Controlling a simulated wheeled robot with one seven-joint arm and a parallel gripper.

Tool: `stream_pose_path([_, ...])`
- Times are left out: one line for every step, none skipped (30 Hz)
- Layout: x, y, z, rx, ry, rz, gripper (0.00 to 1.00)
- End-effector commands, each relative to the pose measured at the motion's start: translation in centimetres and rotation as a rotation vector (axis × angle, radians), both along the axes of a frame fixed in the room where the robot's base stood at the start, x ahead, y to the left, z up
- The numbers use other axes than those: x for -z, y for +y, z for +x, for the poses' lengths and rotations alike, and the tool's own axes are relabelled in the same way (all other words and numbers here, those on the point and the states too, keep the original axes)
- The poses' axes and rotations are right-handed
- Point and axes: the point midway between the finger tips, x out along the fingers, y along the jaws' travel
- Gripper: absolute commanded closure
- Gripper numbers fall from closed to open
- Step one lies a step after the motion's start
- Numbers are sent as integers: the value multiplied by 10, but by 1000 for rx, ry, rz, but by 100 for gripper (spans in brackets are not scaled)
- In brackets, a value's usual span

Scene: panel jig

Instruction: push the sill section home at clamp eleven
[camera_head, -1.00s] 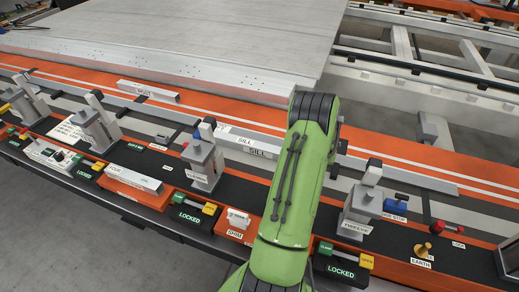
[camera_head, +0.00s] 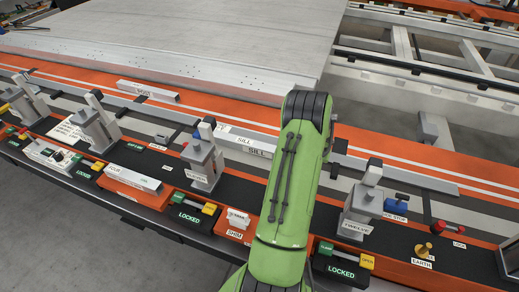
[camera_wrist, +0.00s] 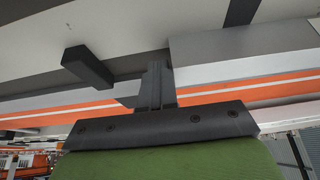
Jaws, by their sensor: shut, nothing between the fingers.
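The sill section (camera_head: 236,143), a grey bar lettered SILL, lies along the rail in the head view. Its right end runs up to my green arm, which hides what is behind it. The clamp to the right of my arm is labelled TWELVE (camera_head: 355,227). My gripper is hidden behind my arm in the head view. In the wrist view my gripper (camera_wrist: 159,68) is shut and empty, close to a grey surface; contact cannot be told.
A large pale panel (camera_head: 190,45) lies behind the orange rail. LOCKED lever boxes (camera_head: 190,213) line the front edge, with a SHIM station (camera_head: 237,222) between two of them. A blue-topped button (camera_head: 396,205) and a yellow EARTH knob (camera_head: 423,248) stand at the right.

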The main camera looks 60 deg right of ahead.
Motion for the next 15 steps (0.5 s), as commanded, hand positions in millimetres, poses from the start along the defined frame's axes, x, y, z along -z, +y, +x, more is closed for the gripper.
stream_pose_path([0, 1, 2, -2, -2, 0, 100])
stream_pose_path([0, 1, 3, -2, -2, 0, 100])
stream_pose_path([0, 1, 4, -3, -2, 0, 100])
stream_pose_path([0, 1, 5, -3, -2, 0, 100])
stream_pose_path([0, 1, 5, -3, -2, 0, 100])
stream_pose_path([0, 1, 6, -4, -3, 1, 100])
stream_pose_path([0, 2, 7, -4, -3, 1, 100])
stream_pose_path([0, 2, 7, -4, -3, 1, 100])
stream_pose_path([0, 2, 8, -4, -3, 1, 100])
stream_pose_path([0, 2, 9, -4, -3, 1, 100])
stream_pose_path([0, 2, 10, -4, -3, 1, 100])
stream_pose_path([0, 2, 10, -3, -3, 1, 100])
stream_pose_path([0, 2, 11, -3, -3, 1, 100])
stream_pose_path([0, 3, 11, -3, -3, 1, 100])
stream_pose_path([0, 3, 12, -3, -3, 1, 100])
